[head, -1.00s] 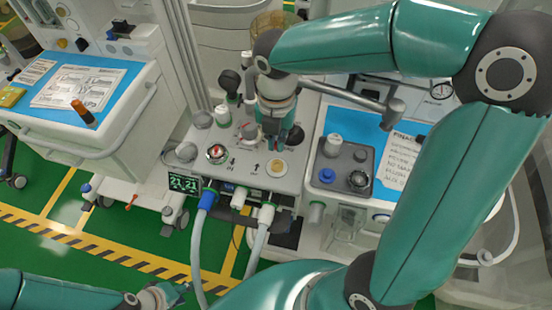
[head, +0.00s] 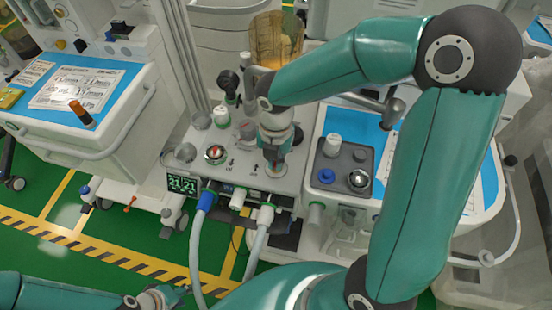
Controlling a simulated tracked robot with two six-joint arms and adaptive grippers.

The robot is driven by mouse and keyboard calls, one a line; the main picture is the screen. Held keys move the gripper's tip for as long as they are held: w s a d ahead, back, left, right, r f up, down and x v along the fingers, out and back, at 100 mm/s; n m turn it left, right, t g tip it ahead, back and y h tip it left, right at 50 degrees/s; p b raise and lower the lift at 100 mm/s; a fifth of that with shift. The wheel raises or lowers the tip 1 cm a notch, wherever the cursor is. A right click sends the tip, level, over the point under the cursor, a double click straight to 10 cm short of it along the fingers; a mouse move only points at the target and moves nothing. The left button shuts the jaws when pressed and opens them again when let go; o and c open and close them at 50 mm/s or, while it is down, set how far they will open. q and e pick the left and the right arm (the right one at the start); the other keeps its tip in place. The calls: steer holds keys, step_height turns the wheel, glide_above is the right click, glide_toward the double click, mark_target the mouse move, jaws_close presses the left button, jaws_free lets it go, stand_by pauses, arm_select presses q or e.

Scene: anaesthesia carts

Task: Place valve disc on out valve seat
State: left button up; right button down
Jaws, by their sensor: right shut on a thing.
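My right gripper (head: 274,158) points down over the out valve seat, at the right end of the grey valve block's top (head: 245,172). It is shut on the valve disc, which the fingers hide almost wholly. The seat is now covered by the gripper, so I cannot tell whether the disc touches it. The other valve (head: 215,153), a clear dome with red inside, sits to the left on the same block. My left gripper (head: 178,294) is low at the bottom left, far from the block, and too small to judge its fingers.
A dark grey tray (head: 341,183) on the right holds a white bottle, a blue knob and a metal-rimmed dome. Hoses with blue (head: 207,200) and white ends plug into the block's front. A black knob (head: 229,80) and an amber canister (head: 278,40) stand behind.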

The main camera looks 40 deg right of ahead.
steer(key=c, duration=1.3)
jaws_free()
steer(key=shift+f, duration=0.1)
step_height(320, 180, up, 12)
steer(key=p, duration=0.1)
